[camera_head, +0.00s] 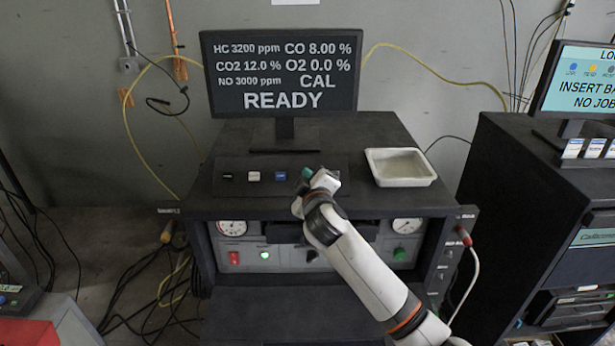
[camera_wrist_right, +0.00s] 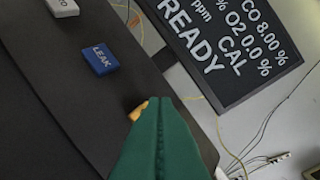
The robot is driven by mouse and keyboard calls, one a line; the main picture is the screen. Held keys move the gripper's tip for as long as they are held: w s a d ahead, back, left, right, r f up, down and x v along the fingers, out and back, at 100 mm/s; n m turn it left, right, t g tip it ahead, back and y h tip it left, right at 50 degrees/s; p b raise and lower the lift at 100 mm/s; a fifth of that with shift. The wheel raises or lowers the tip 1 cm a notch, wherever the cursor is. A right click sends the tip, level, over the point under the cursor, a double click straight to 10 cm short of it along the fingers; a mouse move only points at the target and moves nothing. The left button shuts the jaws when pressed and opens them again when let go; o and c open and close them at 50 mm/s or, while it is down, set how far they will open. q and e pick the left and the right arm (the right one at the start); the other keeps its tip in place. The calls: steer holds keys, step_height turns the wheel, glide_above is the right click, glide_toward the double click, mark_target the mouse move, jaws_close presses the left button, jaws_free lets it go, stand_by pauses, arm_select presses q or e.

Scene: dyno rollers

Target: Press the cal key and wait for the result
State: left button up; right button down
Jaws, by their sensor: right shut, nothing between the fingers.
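A black key panel (camera_head: 215,178) on the bench top carries a row of keys: a dark one (camera_head: 227,176), a white one (camera_head: 253,176) and a blue one (camera_head: 280,176). In the right wrist view the blue key (camera_wrist_right: 100,60) reads LEAK. Beside it a yellow key (camera_wrist_right: 138,110) shows partly behind my fingertips; its label is hidden. My right gripper (camera_head: 306,173) is shut and empty at the panel's right end; its green fingers (camera_wrist_right: 158,108) are over or against the yellow key, contact unclear. The monitor (camera_head: 283,75) reads CAL READY with gas values. My left gripper is not in view.
A white tray (camera_head: 400,167) lies on the bench to the right of my gripper. The monitor stand (camera_head: 285,135) rises behind the panel. A second dark cabinet (camera_head: 510,190) with a screen stands at the right. Gauges and a green light are on the front.

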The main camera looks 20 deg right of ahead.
steer(key=shift+w+f+b, duration=0.3)
steer(key=shift+f, duration=0.15)
stand_by(1.0)
steer(key=shift+s+r+p, duration=0.5)
steer(key=shift+r+p, duration=0.1)
steer(key=shift+p, duration=0.15)
steer(key=shift+a+r+p, duration=0.1)
steer(key=shift+r+p, duration=0.15)
steer(key=shift+p, duration=0.1)
steer(key=s+r+p, duration=0.1)
steer(key=p, duration=0.1)
steer(key=s+r+p, duration=0.1)
steer(key=s+r, duration=0.1)
steer(key=shift+a+r+p, duration=0.15)
steer(key=shift+a+p, duration=0.25)
